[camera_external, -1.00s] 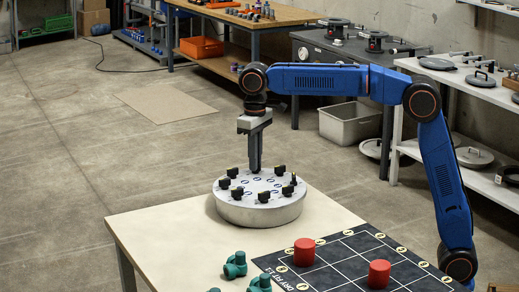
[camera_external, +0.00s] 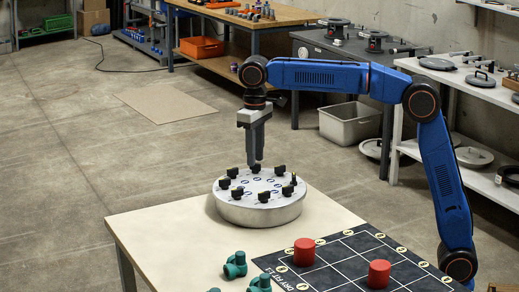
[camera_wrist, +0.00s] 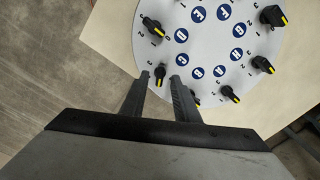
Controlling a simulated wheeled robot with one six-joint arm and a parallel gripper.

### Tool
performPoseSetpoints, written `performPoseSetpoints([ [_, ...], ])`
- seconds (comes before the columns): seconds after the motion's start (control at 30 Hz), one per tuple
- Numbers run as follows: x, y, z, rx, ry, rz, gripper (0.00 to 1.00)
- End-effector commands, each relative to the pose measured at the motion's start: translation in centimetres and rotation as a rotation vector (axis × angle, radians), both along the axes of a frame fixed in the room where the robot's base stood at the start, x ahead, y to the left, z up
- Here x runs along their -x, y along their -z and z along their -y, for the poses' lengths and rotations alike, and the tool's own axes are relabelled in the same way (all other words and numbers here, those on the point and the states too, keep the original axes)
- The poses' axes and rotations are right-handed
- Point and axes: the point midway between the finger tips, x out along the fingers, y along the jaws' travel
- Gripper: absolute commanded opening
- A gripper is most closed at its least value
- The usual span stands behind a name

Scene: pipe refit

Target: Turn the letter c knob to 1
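A round light-grey dial plate (camera_external: 262,211) with black knobs around its rim stands on the table. In the wrist view the plate (camera_wrist: 210,45) shows blue letter discs. The letter on the disc (camera_wrist: 180,60) closest to my fingers is small but looks like C. The black knob (camera_wrist: 160,72) beside it lies between and just beyond my fingertips; its yellow mark and numbers are too small to read surely. My gripper (camera_wrist: 160,78) is open, fingers either side of that knob in the picture. In the external view my gripper (camera_external: 255,165) hangs just above a far-rim knob.
Neighbouring knobs, one at the left (camera_wrist: 152,25) and one at the lower right (camera_wrist: 230,93), stand close by. A dark grid mat (camera_external: 335,265) with red cylinders (camera_external: 304,252) and green fittings (camera_external: 235,265) lie at the table's front. The table's left part is clear.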

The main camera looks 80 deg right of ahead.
Motion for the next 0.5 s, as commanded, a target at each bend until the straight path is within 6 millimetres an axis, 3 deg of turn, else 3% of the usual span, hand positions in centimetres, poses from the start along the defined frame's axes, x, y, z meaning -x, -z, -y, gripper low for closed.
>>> performPoseSetpoints([
  [0.5, -0.1, -10.3, 0.0, 0.000, 0.000, 0.002, 0.28],
])
